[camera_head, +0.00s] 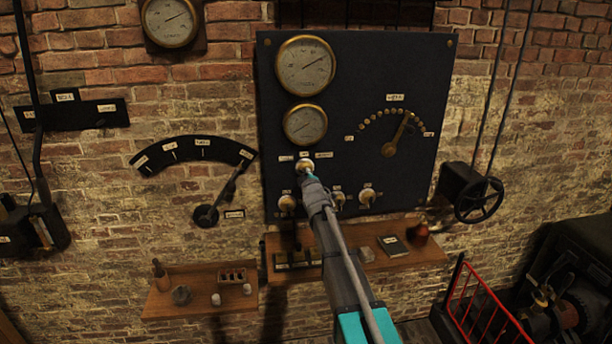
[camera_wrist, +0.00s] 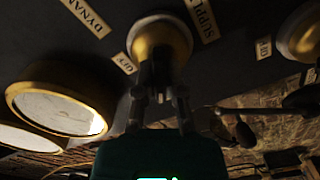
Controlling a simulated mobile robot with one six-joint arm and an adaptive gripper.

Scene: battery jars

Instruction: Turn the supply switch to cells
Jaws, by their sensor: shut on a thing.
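The supply switch (camera_head: 305,164) is a brass rotary switch in the lower middle of the dark panel (camera_head: 350,100). Small labels sit to its left, above and right, too small to read in the head view. In the wrist view the switch (camera_wrist: 160,40) is a brass collar with a pale rim and a dark handle. The cells label is not readable. My gripper (camera_head: 308,175) is at the switch, and its fingers (camera_wrist: 160,92) are shut on the handle.
Two gauges (camera_head: 305,124) are above and a dial arm (camera_head: 398,135) is right. A shelf (camera_head: 400,257) with a book (camera_head: 393,246) is below; a handwheel (camera_head: 479,200) and red railing (camera_head: 480,300) are right.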

